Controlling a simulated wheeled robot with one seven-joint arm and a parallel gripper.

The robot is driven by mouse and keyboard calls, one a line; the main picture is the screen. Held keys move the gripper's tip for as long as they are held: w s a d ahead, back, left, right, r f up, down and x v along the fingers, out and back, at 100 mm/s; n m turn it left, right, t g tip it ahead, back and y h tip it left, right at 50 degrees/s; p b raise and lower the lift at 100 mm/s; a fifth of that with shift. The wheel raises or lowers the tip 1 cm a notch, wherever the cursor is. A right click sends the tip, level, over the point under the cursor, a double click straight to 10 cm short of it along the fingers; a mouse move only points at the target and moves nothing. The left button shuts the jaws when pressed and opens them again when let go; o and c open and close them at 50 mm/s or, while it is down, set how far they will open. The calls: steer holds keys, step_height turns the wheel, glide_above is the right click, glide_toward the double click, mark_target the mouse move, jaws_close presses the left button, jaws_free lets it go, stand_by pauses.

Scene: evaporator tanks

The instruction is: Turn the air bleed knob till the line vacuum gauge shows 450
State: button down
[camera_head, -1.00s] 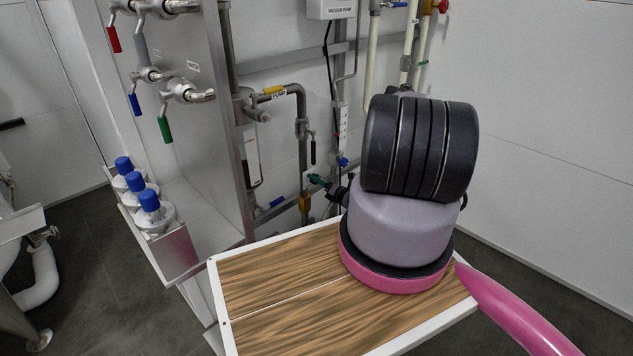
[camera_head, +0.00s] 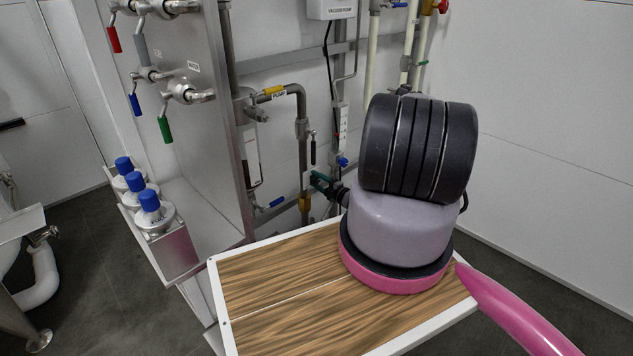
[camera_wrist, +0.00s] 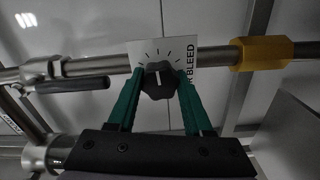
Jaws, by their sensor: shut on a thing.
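The air bleed knob (camera_wrist: 159,80) is black and lobed with a white pointer line, in the middle of the wrist view. Behind it is a white plate (camera_wrist: 147,50) with dial ticks and lettering ending in "R BLEED". My gripper (camera_wrist: 157,84) has green fingers, one on each side of the knob, shut on it. In the head view my gripper (camera_head: 322,182) shows small beyond my arm, with its green fingers towards the pipework; the knob is hidden or too small to make out there. I cannot find the line vacuum gauge in either view.
A steel pipe with a yellow collar (camera_wrist: 262,53) runs behind the plate, and a lever handle (camera_wrist: 72,85) lies to the left.

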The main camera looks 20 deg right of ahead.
steer(key=m, duration=0.4)
steer(key=shift+d+m, duration=0.1)
steer(key=shift+m, duration=0.3)
steer(key=shift+s+m, duration=0.1)
steer(key=shift+m, duration=2.4)
steer(key=shift+c, duration=1.5)
jaws_free()
steer(key=v, duration=1)
steer(key=shift+s, duration=0.35)
steer(key=shift+d, duration=0.15)
